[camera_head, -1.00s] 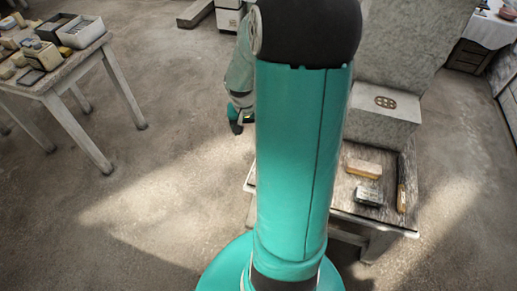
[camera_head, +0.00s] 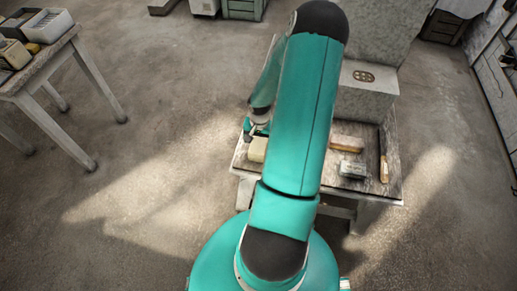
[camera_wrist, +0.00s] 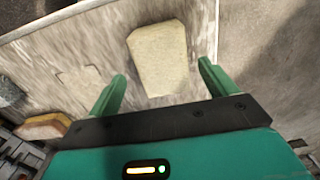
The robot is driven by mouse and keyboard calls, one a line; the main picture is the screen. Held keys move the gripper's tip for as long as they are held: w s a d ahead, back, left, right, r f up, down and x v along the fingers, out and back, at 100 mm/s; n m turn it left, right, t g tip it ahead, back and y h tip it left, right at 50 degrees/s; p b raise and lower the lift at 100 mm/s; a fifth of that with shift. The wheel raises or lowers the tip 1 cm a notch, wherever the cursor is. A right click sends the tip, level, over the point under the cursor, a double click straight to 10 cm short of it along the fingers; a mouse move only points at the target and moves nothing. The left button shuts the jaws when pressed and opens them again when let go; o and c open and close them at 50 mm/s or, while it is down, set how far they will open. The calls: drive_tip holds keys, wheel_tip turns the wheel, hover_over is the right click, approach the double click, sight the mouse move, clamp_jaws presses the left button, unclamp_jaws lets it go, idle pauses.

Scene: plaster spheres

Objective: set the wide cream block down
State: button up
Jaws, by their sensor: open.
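The wide cream block (camera_head: 257,149) appears to rest on the worn wooden table (camera_head: 241,160), near its left end in the head view. In the wrist view the cream block (camera_wrist: 160,62) lies on the pale tabletop (camera_wrist: 95,45), beyond and between my two green fingers. My gripper (camera_wrist: 161,76) is open, with its fingers spread apart and clear of the block's sides. In the head view my gripper (camera_head: 256,129) is just behind the block, partly hidden by my arm. My arm also covers the middle of the table.
A brown block (camera_head: 347,143), a dark grey-green block (camera_head: 352,170) and a thin brown bar (camera_head: 384,169) lie on the table's right side. A grey stone box (camera_head: 362,98) stands behind them. Another table (camera_head: 62,62) with several containers is at the left; floor between is clear.

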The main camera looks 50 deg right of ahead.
sight(258, 144)
drive_tip(key=f, duration=0.5)
drive_tip(key=shift+w+a+f, duration=0.15)
drive_tip(key=shift+w+f, duration=0.05)
drive_tip(key=shift+f, duration=0.1)
drive_tip(key=shift+c, duration=0.5)
drive_tip(key=c, duration=1.4)
drive_tip(key=shift+r, duration=0.1)
drive_tip(key=shift+c, duration=1)
drive_tip(key=shift+r, duration=0.1)
